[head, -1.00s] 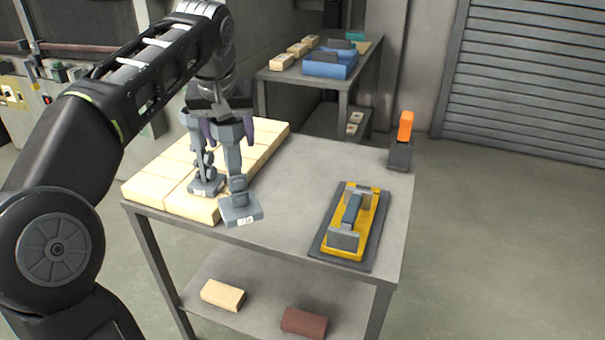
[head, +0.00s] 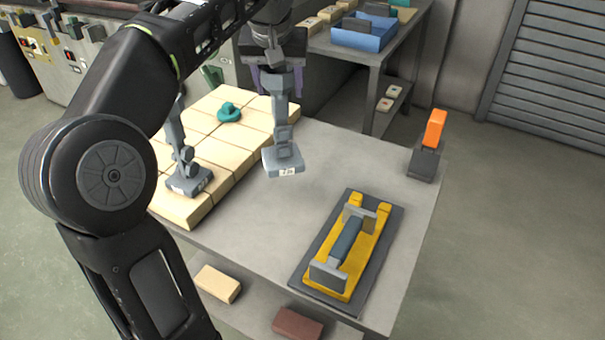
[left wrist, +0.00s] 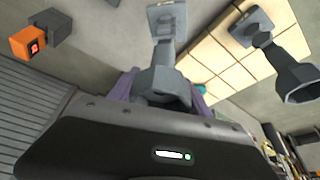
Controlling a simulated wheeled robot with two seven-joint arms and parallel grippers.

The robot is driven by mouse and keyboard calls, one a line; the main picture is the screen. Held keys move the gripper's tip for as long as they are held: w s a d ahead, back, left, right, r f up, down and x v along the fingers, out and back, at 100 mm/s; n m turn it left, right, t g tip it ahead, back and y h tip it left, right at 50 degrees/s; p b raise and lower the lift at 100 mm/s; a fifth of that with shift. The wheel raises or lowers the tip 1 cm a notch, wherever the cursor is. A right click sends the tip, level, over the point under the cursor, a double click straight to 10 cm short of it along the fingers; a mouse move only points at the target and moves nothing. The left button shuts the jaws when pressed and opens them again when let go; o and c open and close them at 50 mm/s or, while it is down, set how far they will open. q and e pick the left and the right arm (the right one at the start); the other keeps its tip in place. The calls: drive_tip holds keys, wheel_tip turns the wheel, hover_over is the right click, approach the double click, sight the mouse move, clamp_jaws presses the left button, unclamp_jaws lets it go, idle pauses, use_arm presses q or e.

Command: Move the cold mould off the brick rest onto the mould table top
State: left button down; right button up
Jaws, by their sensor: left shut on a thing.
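My left gripper (head: 275,78) has its purple fingers on either side of the upper part of a grey mould (head: 284,150) and is shut on it. The mould hangs upright, its flat labelled foot over the mould table top (head: 330,165), right of the brick rest (head: 218,172). Whether the foot touches is unclear. The held mould also shows in the left wrist view (left wrist: 167,40). A second, similar grey mould (head: 188,178) stands on the front of the brick rest, its top hidden behind my arm; the left wrist view shows it too (left wrist: 262,38). My right gripper is out of view.
A yellow frame with a grey handle (head: 350,248) lies on a dark plate on the table's right half. An orange-topped block (head: 428,148) stands at the back right edge. A teal piece (head: 229,112) is on the bricks. Bare table lies around the mould's foot.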

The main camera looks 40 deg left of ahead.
sight(281, 127)
use_arm(q)
drive_tip(key=shift+s+r, duration=0.15)
drive_tip(key=shift+s, duration=0.05)
drive_tip(key=shift+f, duration=3.15)
drive_tip(key=shift+f, duration=1.9)
drive_tip(key=shift+f+b, duration=0.2)
drive_tip(key=shift+b, duration=0.2)
drive_tip(key=shift+c, duration=2.3)
unclamp_jaws()
drive_tip(key=shift+r, duration=0.15)
drive_tip(key=v, duration=1.2)
drive_tip(key=shift+p, duration=0.35)
